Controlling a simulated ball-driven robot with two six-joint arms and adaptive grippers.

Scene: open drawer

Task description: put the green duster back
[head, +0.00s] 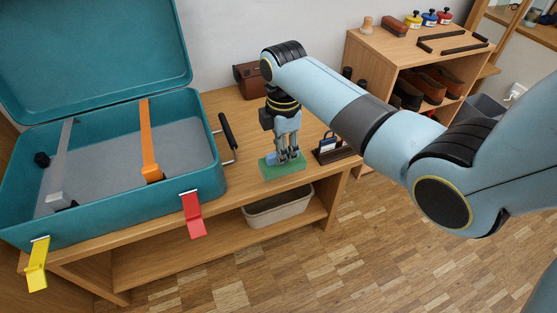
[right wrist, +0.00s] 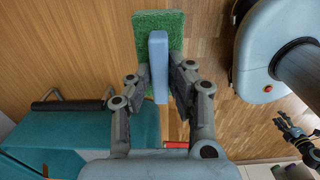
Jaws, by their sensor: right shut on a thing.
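The green duster (head: 284,168) has a flat green pad and a pale blue handle. It is at the front part of the wooden bench top, right of the teal suitcase; I cannot tell whether the pad touches the wood. My right gripper (head: 286,158) points down and is shut on the handle. In the right wrist view the handle (right wrist: 158,55) lies between the two fingers, with the green pad (right wrist: 173,20) beyond them. My left gripper (right wrist: 287,127) shows small at the right edge of that view; its jaw state is unclear.
The open teal suitcase (head: 205,155) fills the bench's left. A small rack (head: 335,152) with a blue-and-white item stands just right of the duster. A brown box (head: 247,82) is behind. A shelf unit (head: 375,48) holds brushes and jars. A bin (head: 278,208) sits below.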

